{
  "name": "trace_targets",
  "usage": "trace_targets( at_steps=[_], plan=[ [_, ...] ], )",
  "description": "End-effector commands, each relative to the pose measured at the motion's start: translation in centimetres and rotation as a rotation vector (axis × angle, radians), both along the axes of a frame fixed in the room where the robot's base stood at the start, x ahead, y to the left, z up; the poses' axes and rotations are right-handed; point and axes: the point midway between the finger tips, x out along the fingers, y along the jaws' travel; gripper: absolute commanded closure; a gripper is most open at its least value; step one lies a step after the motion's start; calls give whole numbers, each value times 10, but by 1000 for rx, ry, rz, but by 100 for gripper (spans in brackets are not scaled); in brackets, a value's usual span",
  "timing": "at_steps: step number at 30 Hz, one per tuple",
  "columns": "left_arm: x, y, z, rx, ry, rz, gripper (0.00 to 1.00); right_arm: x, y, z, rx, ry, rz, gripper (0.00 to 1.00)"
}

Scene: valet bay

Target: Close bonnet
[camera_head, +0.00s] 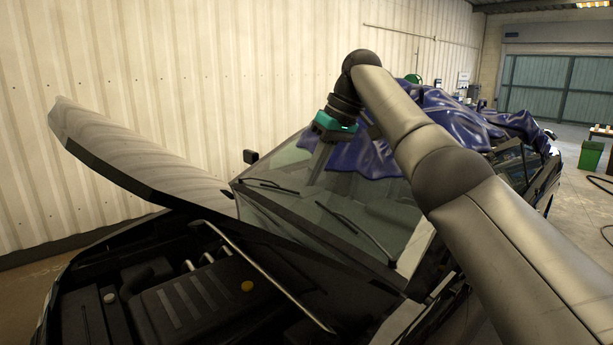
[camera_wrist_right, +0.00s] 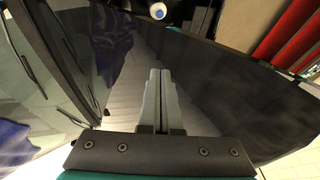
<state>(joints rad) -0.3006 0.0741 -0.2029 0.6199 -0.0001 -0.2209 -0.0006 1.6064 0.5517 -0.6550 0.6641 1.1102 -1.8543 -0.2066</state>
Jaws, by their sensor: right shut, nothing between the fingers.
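The black bonnet (camera_head: 145,160) stands raised, hinged near the windscreen, with its free front edge up at the upper left in the head view. Below it the engine bay (camera_head: 190,295) lies open, and a thin light rod (camera_head: 265,272) runs slantwise across it. My right gripper (camera_head: 317,170) points down in front of the windscreen in the head view, with its fingers shut and empty. In the right wrist view the shut fingers (camera_wrist_right: 160,72) show in front of a dark glossy panel (camera_wrist_right: 235,95), apparently the bonnet; I cannot tell whether they touch it. My left gripper is not in view.
The windscreen (camera_head: 345,205) with its wipers lies behind the bonnet. A blue cover (camera_head: 450,115) drapes over the roof. A ribbed wall (camera_head: 210,70) runs along the left side. A green bin (camera_head: 590,156) stands far right. Red shapes (camera_wrist_right: 290,40) show in the wrist view.

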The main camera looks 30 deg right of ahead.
Motion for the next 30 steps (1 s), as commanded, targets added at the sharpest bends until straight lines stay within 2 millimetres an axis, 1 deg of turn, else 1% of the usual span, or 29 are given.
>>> trace_targets(
  at_steps=[1,4,10,18,21,30],
  plan=[
    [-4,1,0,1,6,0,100,3,3,-13,-1,4,1,100],
    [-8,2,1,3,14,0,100,9,10,-32,-2,5,0,100],
    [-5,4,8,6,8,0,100,20,23,-71,-1,4,1,100],
    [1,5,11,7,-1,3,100,18,40,-92,-1,1,-1,100],
    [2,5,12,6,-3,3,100,17,44,-96,-1,0,-1,100],
    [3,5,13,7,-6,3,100,17,46,-99,0,-1,-2,100]
  ],
)
